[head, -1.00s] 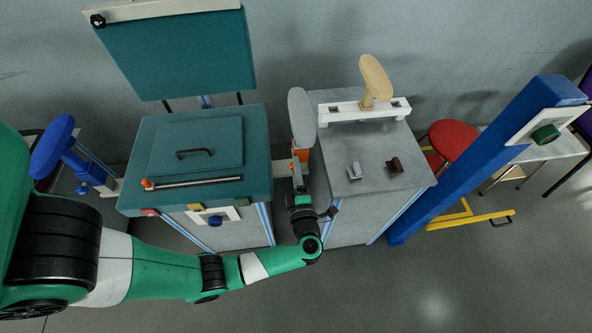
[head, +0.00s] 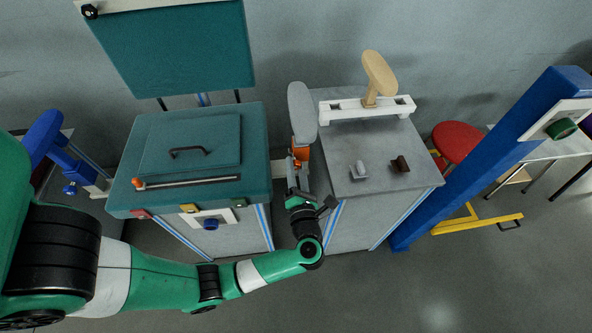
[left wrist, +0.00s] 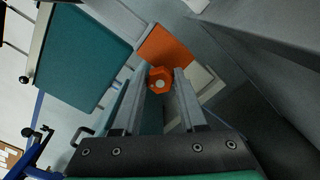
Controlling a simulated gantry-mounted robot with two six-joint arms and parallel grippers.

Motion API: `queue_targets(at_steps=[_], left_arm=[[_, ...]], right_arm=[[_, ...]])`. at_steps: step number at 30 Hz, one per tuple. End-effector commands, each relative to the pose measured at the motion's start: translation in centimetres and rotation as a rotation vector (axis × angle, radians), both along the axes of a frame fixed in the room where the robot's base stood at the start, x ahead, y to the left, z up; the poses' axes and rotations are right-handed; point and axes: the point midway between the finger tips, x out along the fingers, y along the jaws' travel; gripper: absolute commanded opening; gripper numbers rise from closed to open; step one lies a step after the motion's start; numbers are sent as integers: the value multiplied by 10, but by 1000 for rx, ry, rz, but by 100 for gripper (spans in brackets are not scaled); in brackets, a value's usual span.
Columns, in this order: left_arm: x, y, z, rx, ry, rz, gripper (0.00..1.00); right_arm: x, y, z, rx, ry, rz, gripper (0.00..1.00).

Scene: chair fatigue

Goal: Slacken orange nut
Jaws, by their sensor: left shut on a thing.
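The orange nut (left wrist: 160,80) shows in the left wrist view as an orange hexagon with a pale round centre, in front of an orange block (left wrist: 165,50). My left gripper (left wrist: 160,88) has its two long grey fingers on either side of the nut and is shut on it. In the head view, my left gripper (head: 297,180) reaches into the gap between the teal cabinet and the grey cabinet, just below the orange block (head: 301,155). The nut itself is hidden there by the gripper. My right gripper is not in view.
The teal cabinet (head: 150,185) stands left of the gripper and the grey cabinet (head: 350,130) stands close on the right. A grey oval pad (head: 301,108) rises above the orange block. A blue slanted post (head: 490,160) stands further right. The floor in front is clear.

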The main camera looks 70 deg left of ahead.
Motion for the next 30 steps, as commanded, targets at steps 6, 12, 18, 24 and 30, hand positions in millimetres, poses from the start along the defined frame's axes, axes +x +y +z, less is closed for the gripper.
queue_targets(at_steps=[6, 12, 18, 24, 30], left_arm=[[0, 0, 0, -17, -72, 1, 0], [0, 0, 0, -23, -94, 0, 0], [0, 0, 0, -24, -96, 0, 0], [0, 0, 0, -24, -96, 0, 52], [0, 0, 0, -23, -95, 0, 71]], right_arm=[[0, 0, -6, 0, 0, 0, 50], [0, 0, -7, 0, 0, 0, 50], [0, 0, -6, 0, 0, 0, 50], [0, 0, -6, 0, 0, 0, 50], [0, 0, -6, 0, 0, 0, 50]])
